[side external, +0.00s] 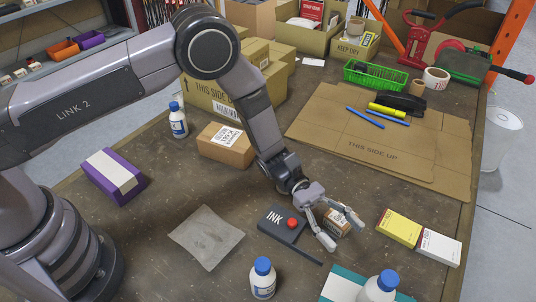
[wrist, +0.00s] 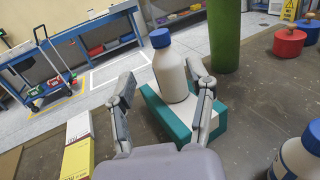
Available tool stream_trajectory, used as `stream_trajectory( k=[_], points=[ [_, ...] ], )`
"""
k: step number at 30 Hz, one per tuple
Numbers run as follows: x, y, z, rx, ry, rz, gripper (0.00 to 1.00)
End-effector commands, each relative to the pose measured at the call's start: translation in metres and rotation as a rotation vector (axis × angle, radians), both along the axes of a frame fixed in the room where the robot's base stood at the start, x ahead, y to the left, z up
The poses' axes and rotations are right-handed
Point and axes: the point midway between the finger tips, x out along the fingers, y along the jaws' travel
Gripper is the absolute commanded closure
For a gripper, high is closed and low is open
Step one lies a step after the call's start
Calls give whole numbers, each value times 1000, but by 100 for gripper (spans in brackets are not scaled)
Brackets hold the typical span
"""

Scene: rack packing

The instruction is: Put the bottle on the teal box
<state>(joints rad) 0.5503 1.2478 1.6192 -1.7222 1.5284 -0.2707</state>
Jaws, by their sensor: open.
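The bottle (side external: 377,291), white with a blue cap, stands upright on the teal box (side external: 342,287) at the bottom edge of the side view, partly cut off. In the wrist view the bottle (wrist: 171,78) stands on the teal box (wrist: 152,106), with a white band on its top. My gripper (side external: 343,237) is open and empty, behind the teal box and apart from the bottle. In the wrist view the fingers of my gripper (wrist: 162,70) frame the bottle from either side without touching it.
A small labelled carton (side external: 337,222) is beside my fingers. A black INK box (side external: 281,224) lies left of it. Yellow (side external: 398,228) and white (side external: 438,245) boxes lie right. Another bottle (side external: 262,281) stands left of the teal box. Flat cardboard (side external: 350,139) lies behind.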

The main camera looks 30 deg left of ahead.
Motion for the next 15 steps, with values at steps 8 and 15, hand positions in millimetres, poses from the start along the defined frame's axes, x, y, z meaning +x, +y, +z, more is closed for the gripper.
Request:
stream_trajectory(
  k=[8,15],
  points=[
    [10,25,22,6,-56,-26,46],
    [1,91,132,110,-428,-184,46]
  ],
)
